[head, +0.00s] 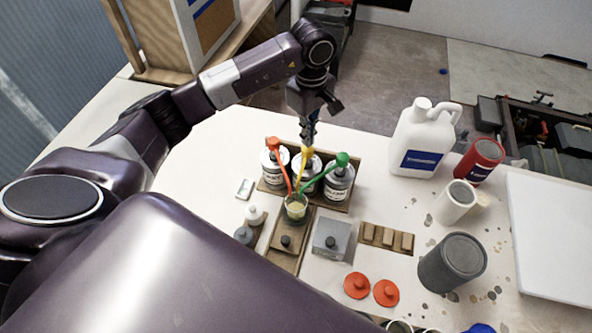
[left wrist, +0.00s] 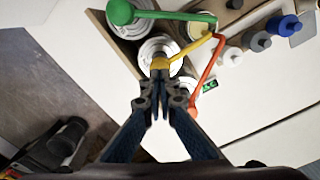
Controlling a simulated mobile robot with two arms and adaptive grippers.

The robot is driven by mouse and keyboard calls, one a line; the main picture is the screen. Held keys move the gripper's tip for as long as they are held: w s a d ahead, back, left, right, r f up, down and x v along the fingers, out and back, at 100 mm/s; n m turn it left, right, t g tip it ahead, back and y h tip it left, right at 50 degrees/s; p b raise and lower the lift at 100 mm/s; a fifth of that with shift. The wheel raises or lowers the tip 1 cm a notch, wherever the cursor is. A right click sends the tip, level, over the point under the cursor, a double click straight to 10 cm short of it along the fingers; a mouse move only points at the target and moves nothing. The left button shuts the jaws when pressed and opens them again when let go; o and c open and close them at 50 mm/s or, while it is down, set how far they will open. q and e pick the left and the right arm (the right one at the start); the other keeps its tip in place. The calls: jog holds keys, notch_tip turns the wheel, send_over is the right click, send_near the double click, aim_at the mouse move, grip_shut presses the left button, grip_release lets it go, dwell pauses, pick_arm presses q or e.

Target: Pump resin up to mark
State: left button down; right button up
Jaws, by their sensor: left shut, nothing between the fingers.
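Three bottles stand in a wooden tray (head: 272,189), with a red pump (head: 273,143), a yellow pump (head: 306,152) and a green pump (head: 342,159). Their spouts reach toward one small clear cup (head: 295,210) with pale yellowish contents. Any mark on the cup is too small to read. My left gripper (head: 309,140) is shut and empty, pointing down at the yellow pump's head. In the left wrist view its closed fingertips (left wrist: 160,76) are at the yellow head (left wrist: 159,63), touching or just above it; I cannot tell which. My right gripper is out of view.
A grey block with a knob (head: 331,238), a wooden slotted holder (head: 387,238) and two red lids (head: 371,288) lie near the cup. A white jug (head: 423,140), a red can (head: 479,160) and a dark grey can (head: 452,262) stand right. The counter left of the tray is mostly clear.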

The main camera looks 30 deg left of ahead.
pick_arm(q)
jog(key=shift+f, duration=0.15)
jog(key=shift+f+b, duration=2.05)
jog(key=shift+f, duration=0.05)
jog(key=shift+r, duration=0.1)
jog(key=shift+r+p, duration=1.15)
jog(key=shift+r, duration=1)
jog(key=shift+r, duration=0.1)
jog(key=shift+r+p, duration=0.85)
jog(key=shift+r, duration=0.6)
jog(key=shift+f, duration=0.1)
